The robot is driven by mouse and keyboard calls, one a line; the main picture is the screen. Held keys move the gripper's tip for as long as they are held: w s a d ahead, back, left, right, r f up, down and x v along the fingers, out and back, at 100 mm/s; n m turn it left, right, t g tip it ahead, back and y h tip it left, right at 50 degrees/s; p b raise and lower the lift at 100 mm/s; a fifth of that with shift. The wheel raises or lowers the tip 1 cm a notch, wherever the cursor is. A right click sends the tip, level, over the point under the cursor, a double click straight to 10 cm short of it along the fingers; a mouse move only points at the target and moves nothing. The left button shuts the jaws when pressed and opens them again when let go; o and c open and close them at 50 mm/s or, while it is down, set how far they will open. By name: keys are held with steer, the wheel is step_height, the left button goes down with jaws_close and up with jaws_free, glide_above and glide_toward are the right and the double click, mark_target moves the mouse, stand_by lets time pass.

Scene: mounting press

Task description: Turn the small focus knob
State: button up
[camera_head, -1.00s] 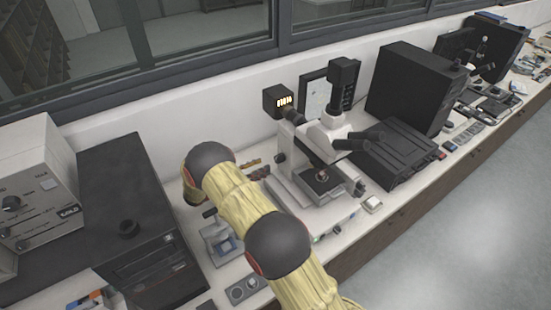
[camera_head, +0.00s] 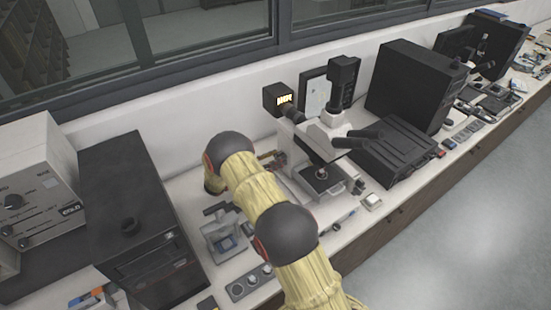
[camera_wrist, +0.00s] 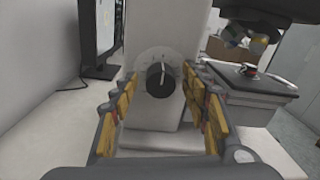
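In the wrist view a black round knob (camera_wrist: 160,79) with a light dial ring sits on the side of the white microscope (camera_wrist: 152,125). My gripper (camera_wrist: 163,105) is open, with its yellow-padded fingers to the left and right of the knob. The knob shows between the fingers, and I cannot tell whether they touch it. In the head view the white microscope (camera_head: 323,150) stands on the bench. My yellow-sleeved arm reaches to its left side, where it hides the knob and my gripper.
The microscope stage (camera_wrist: 250,78) is at the right in the wrist view, with a dark monitor (camera_wrist: 98,38) at the left. In the head view, a black computer case (camera_head: 150,230) stands left of my arm and black boxes (camera_head: 408,90) stand right of the microscope.

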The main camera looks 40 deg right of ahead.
steer(key=shift+c, duration=1.2)
steer(key=c, duration=0.9)
steer(key=shift+m+b, duration=0.3)
steer(key=m+b, duration=1)
steer(key=b, duration=0.1)
steer(key=shift+m, duration=0.7)
